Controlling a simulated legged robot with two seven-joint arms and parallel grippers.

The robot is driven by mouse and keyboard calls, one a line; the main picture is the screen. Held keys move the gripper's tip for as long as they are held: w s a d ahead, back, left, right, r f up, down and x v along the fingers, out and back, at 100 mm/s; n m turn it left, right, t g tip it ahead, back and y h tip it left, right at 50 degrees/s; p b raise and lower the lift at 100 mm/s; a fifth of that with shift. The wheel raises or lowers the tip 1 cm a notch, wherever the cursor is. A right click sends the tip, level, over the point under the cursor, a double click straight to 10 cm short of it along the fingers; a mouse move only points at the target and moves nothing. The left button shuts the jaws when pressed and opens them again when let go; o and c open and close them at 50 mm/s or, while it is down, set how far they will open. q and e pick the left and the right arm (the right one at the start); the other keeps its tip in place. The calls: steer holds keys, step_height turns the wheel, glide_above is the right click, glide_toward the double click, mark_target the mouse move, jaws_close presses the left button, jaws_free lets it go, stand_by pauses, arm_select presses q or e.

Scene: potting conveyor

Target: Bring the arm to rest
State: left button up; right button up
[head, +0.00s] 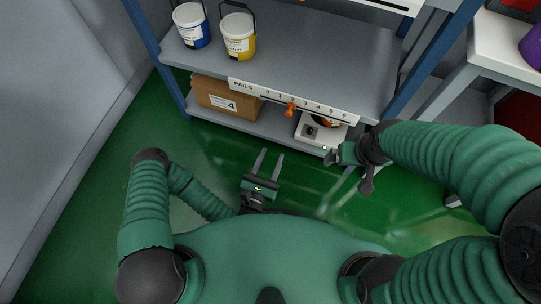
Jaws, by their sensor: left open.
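My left arm (146,205) is folded close to my green body at the lower left. My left gripper (269,158) points away from my body over the green floor. Its two grey fingers stand apart with nothing between them. My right arm (455,165) is bent at the right of the head view. My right gripper (332,155) is seen at an angle in front of the shelf's lower right part. Its fingers are too foreshortened to tell their opening.
A grey shelf (300,78) with blue posts stands ahead. It holds a blue pail (191,27), a yellow pail (238,38), a cardboard box (222,98) and a white device (318,131). A white table (505,45) stands at the right. The green floor (125,135) is clear at left.

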arm_select(q)
steer(key=shift+s, duration=0.15)
stand_by(0.3)
steer(key=w+a+f+m+g, duration=0.15)
steer(key=a+m+g, duration=0.3)
steer(key=m, duration=0.75)
steer(key=w+a+m+g, duration=0.25)
steer(key=m+g, duration=0.35)
steer(key=m, duration=0.5)
steer(key=s+a+r+m+g+y, duration=0.25)
steer(key=a+r+m+y, duration=0.3)
steer(key=a+r, duration=0.4)
steer(key=s+a+r+m+g, duration=0.1)
steer(key=s+a+r+m, duration=0.1)
steer(key=s+r+m, duration=0.4)
step_height(320, 180, up, 37)
steer(key=s+n+p, duration=0.1)
steer(key=n+p, duration=0.1)
steer(key=p, duration=3.3)
steer(key=shift+s+f+g, duration=0.15)
steer(key=shift+s+g, duration=0.05)
steer(key=shift+g, duration=0.1)
